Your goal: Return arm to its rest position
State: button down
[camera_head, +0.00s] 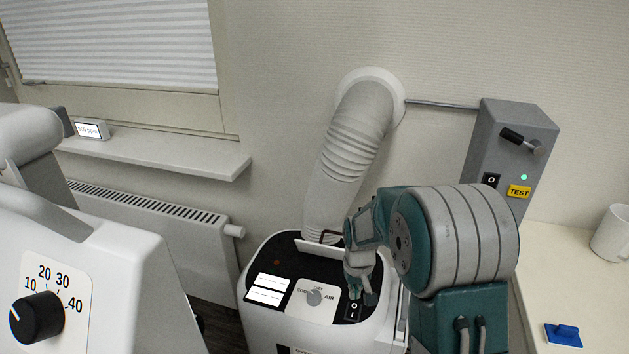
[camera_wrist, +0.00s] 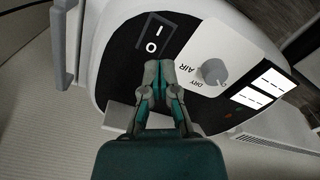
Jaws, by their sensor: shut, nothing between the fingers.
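My arm, teal and grey, reaches in from the right in the head view and bends down over a white floor unit. My gripper (camera_head: 360,290) is above the unit's black top panel, near its O/I switch (camera_head: 353,309). In the wrist view my gripper (camera_wrist: 160,68) is shut with nothing between its fingers. Its fingertips are close to the O/I switch (camera_wrist: 155,34) and the grey dial (camera_wrist: 214,72). I cannot tell whether they touch the panel.
A ribbed white hose (camera_head: 350,140) rises behind the unit to the wall. A grey box (camera_head: 505,150) with a lever and green light stands right. A counter (camera_head: 570,270) holds a white mug (camera_head: 611,235) and a blue object (camera_head: 564,335). A white appliance (camera_head: 110,270) is at left.

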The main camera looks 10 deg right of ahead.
jog(key=s+r+m+t, duration=0.1)
jog(key=s+r+t, duration=0.3)
jog(key=s+r, duration=1.5)
jog(key=s+r+t, duration=0.1)
jog(key=s+r, duration=0.2)
jog(key=s, duration=0.3)
jog(key=shift+t, duration=0.3)
jog(key=shift+s+r, duration=0.1)
